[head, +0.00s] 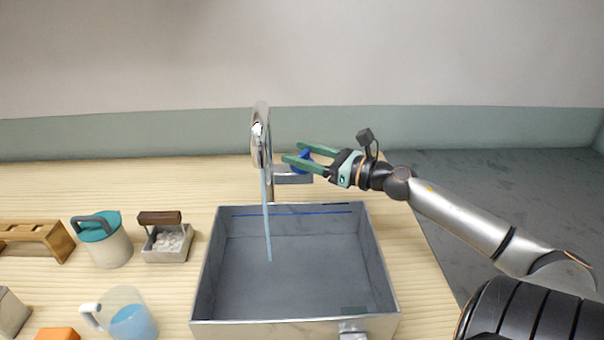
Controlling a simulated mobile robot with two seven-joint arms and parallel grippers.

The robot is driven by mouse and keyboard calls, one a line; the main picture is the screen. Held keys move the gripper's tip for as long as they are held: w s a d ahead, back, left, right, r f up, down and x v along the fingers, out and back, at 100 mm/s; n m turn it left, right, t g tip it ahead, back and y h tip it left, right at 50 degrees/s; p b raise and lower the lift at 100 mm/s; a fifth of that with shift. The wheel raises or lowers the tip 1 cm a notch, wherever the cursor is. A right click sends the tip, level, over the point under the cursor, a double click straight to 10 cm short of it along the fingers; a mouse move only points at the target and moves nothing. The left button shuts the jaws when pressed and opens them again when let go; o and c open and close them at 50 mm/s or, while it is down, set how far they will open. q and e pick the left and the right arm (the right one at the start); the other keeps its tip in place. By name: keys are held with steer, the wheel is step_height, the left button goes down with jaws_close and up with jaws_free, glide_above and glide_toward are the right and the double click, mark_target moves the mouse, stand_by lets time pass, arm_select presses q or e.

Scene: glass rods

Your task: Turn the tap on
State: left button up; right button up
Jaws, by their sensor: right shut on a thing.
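The chrome tap (261,130) stands behind the grey basin, with its curved spout over it. A thin light-blue stream of water (267,215) runs from the spout down into the basin. The tap's blue handle (302,156) is to the right of the spout, on a grey side arm (293,178). My right gripper (292,154) reaches in from the right, its green fingers on either side of the blue handle and shut on it. The fingers hide part of the handle. My left gripper is not in view.
The grey basin (392,275) fills the middle front.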

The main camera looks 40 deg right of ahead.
steer(key=n+g+y+b, duration=0.1)
steer(key=y+b, duration=0.1)
steer(key=n+g+y+b, duration=0.1)
steer(key=n+y+b, duration=0.1)
steer(key=b, duration=0.1)
steer(key=shift+d+f, duration=0.15)
steer(key=shift+f, duration=0.05)
steer(key=shift+r+n+g+y+b, duration=0.15)
steer(key=shift+n+g+y+b, duration=0.45)
steer(key=shift+y+b, duration=0.35)
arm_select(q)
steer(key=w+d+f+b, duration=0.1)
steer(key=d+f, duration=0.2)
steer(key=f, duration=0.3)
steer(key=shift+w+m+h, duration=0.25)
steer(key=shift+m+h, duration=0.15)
arm_select(e)
steer(key=shift+r+n+g+y, duration=0.15)
steer(key=shift+n+g+y, duration=0.65)
steer(key=shift+g+y, duration=0.1)
steer(key=shift+n+g+y, duration=0.35)
steer(key=shift+n+g, duration=0.05)
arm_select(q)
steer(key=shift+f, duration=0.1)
arm_select(e)
steer(key=o, duration=1.4)
arm_select(q)
steer(key=shift+b, duration=0.3)
